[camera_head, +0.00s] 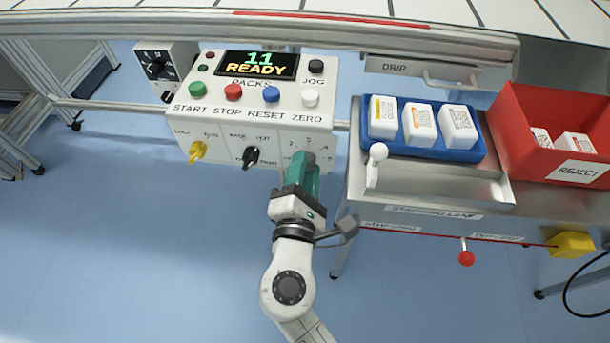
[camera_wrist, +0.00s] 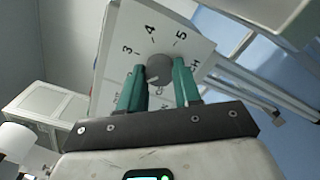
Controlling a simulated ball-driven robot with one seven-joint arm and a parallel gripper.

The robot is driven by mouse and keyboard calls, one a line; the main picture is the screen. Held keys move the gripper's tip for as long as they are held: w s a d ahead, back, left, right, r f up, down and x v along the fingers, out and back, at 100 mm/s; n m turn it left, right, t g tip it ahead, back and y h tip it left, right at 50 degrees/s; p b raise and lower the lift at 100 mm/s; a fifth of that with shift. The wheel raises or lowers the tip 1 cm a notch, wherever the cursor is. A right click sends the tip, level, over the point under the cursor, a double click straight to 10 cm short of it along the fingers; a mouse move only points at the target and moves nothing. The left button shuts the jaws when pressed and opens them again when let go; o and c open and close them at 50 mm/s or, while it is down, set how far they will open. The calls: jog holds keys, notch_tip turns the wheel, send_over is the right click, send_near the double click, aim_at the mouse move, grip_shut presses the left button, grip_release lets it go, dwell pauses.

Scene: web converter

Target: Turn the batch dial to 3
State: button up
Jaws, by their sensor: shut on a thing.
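The batch dial is a round grey knob (camera_wrist: 158,70) on a white panel face with the numbers 3, 4 and 5 visible around it in the wrist view. My gripper (camera_wrist: 159,76) has its two green fingers on either side of the knob, shut on it. A small pale mark shows on the knob's lower left side; I cannot tell which number it points to. In the head view my gripper (camera_head: 302,160) covers the dial at the lower right of the control box (camera_head: 205,125). Some of the dial's numbers are hidden behind the fingers.
A yellow switch (camera_head: 198,151) and a black switch (camera_head: 250,157) sit left of my gripper. Coloured buttons and a display (camera_head: 257,65) reading "11 READY" are above. A metal bench with a white-knobbed lever (camera_head: 376,155), blue tray (camera_head: 440,157) and red reject bin (camera_head: 515,130) stands right.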

jog(key=shift+m+b, duration=3.45)
jog(key=shift+m, duration=1.55)
jog(key=o, duration=1.1)
jog(key=shift+c, duration=0.2)
jog(key=shift+s, duration=0.15)
jog(key=s+p, duration=0.1)
jog(key=s, duration=0.9)
jog(key=shift+s+a, duration=0.15)
jog(key=shift+s, duration=0.15)
